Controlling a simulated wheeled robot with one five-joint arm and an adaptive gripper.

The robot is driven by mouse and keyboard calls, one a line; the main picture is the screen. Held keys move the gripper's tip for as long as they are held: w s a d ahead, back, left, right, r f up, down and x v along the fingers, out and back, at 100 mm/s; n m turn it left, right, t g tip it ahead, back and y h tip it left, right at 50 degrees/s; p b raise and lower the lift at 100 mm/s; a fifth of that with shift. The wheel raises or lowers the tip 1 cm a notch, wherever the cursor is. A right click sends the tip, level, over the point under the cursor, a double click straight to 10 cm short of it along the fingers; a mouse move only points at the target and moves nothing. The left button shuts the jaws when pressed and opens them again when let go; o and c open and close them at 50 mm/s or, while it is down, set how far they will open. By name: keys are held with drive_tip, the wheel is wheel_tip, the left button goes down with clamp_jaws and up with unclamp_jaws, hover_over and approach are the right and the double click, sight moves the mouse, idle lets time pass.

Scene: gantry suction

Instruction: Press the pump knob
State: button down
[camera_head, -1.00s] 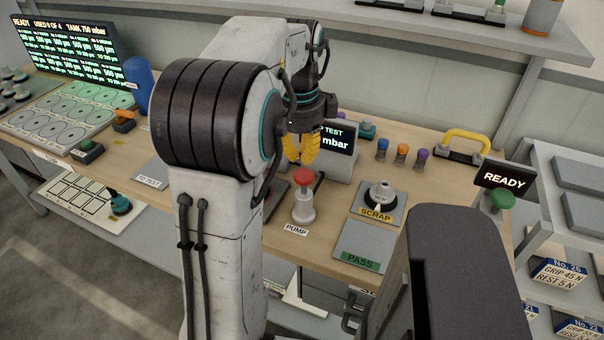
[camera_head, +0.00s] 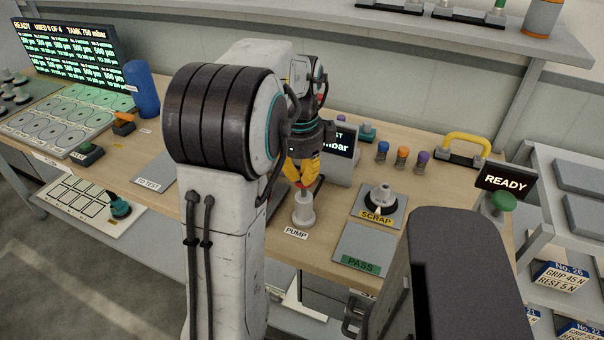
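The pump (camera_head: 303,211) stands upright on the wooden bench, with a pale grey body and a PUMP label at its foot. Its red knob is almost wholly hidden behind my gripper's fingers. My gripper (camera_head: 302,184) points down with its yellow fingers right at the top of the pump. I cannot tell whether the fingers touch the knob, or whether they are open or shut.
A tester with a screen (camera_head: 343,158) stands close behind the pump. To the right are the SCRAP plate (camera_head: 365,203) with a dark-and-grey part on it and the bare PASS plate (camera_head: 362,247). A yellow handle (camera_head: 467,141) and the READY sign (camera_head: 503,181) are farther right.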

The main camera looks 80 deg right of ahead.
drive_tip(key=shift+f+b, duration=1.3)
drive_tip(key=shift+f, duration=0.6)
drive_tip(key=shift+r, duration=0.1)
drive_tip(key=shift+r+p, duration=0.45)
drive_tip(key=shift+p, duration=0.15)
wheel_tip(320, 180, up, 13)
drive_tip(key=a+p, duration=0.1)
drive_tip(key=p, duration=0.3)
drive_tip(key=c, duration=2)
unclamp_jaws()
drive_tip(key=shift+r, duration=0.1)
